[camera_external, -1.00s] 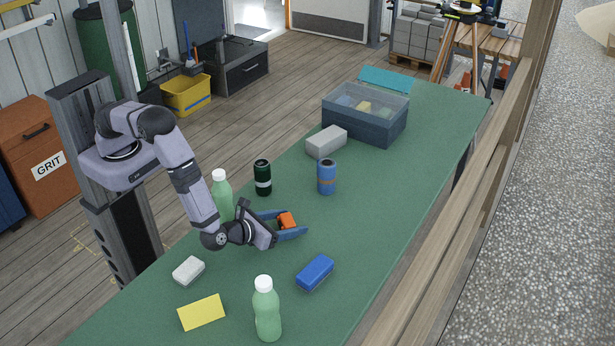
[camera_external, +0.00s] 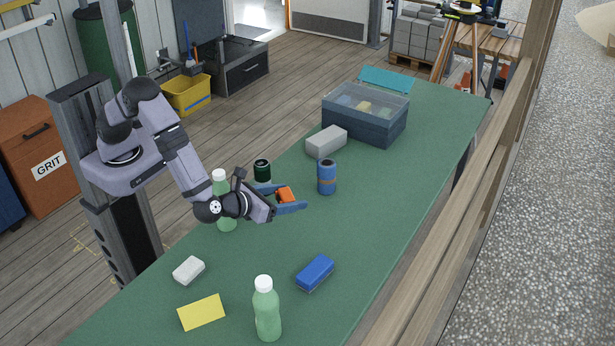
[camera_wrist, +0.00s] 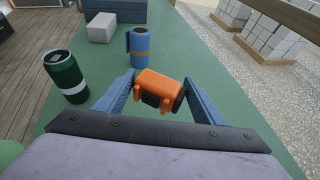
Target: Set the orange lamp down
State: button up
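The orange lamp (camera_external: 286,194) is a small block with dark parts, held between the blue fingers of my gripper (camera_external: 294,197). In the wrist view the lamp (camera_wrist: 158,86) sits between both fingertips, with a finger against each side. My gripper is shut on it. The lamp looks to be above the green table (camera_external: 235,275), though its exact height is hard to tell. Its underside is hidden.
A blue can (camera_external: 327,177) stands just right of the lamp, and a dark green can (camera_external: 262,171) is behind my gripper. A green bottle (camera_external: 223,215) is partly behind my wrist. A grey block (camera_external: 326,142) lies farther back.

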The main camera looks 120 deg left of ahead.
jog(key=shift+w+d+f, duration=0.1)
jog(key=shift+d, duration=0.15)
jog(key=w+d+m+t+h+b, duration=0.1)
jog(key=d+b, duration=0.1)
jog(key=d, duration=0.4)
jog(key=w+d+m+t+b, duration=0.2)
jog(key=d+b, duration=0.1)
jog(key=d, duration=0.3)
jog(key=m+t+h+b, duration=0.2)
jog(key=m+t, duration=0.1)
send_over(245, 276)
jog(key=shift+f+p, duration=0.35)
jog(key=shift+f, duration=4.4)
jog(key=shift+f, duration=0.1)
jog(key=shift+f, duration=0.15)
jog(key=o, duration=0.6)
jog(key=shift+h, duration=0.3)
